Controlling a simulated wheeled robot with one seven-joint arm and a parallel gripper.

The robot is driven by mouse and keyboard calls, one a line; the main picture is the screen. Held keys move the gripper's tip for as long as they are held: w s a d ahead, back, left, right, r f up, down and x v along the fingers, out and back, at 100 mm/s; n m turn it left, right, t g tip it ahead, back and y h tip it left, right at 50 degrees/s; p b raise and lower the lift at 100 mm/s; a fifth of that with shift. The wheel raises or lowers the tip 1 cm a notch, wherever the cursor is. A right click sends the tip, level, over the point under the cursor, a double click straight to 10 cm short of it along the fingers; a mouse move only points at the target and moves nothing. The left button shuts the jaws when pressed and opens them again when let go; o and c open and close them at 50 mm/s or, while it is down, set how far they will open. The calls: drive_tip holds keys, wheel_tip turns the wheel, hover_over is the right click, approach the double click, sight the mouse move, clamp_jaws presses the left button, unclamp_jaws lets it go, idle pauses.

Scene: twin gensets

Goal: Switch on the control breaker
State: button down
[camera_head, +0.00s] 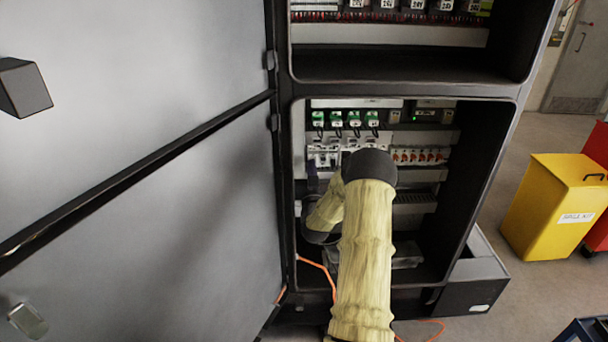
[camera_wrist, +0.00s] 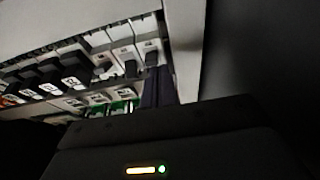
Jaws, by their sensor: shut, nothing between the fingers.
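A row of white breakers (camera_head: 326,154) sits in the lower bay of the open cabinet, behind my arm. In the wrist view white breakers with dark levers (camera_wrist: 128,62) run up to the bay's light side edge. I cannot read which one is the control breaker. My gripper (camera_wrist: 157,88) is shut and empty, its dark fingers just below the end breaker's lever; I cannot tell if they touch. In the head view the gripper (camera_head: 312,178) is small and dark at the left of the bay, partly hidden by my arm.
Green-topped devices (camera_head: 345,119) sit above the breakers, and orange-marked switches (camera_head: 420,156) sit to the right. The cabinet door (camera_head: 150,200) stands open at left. An orange cable (camera_head: 318,266) hangs low. A yellow bin (camera_head: 553,205) stands right, outside.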

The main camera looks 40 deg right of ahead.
drive_tip(key=shift+w+a+p, duration=0.15)
drive_tip(key=shift+p, duration=0.4)
drive_tip(key=shift+d+f, duration=0.1)
drive_tip(key=shift+d, duration=0.3)
drive_tip(key=shift+r, duration=0.4)
drive_tip(key=r, duration=0.3)
drive_tip(key=r+b, duration=0.1)
drive_tip(key=r, duration=0.4)
drive_tip(key=shift+a+r, duration=0.3)
drive_tip(key=shift+a, duration=0.1)
drive_tip(key=shift+d+r, duration=0.1)
drive_tip(key=shift+r, duration=0.1)
drive_tip(key=shift+w+d, duration=0.1)
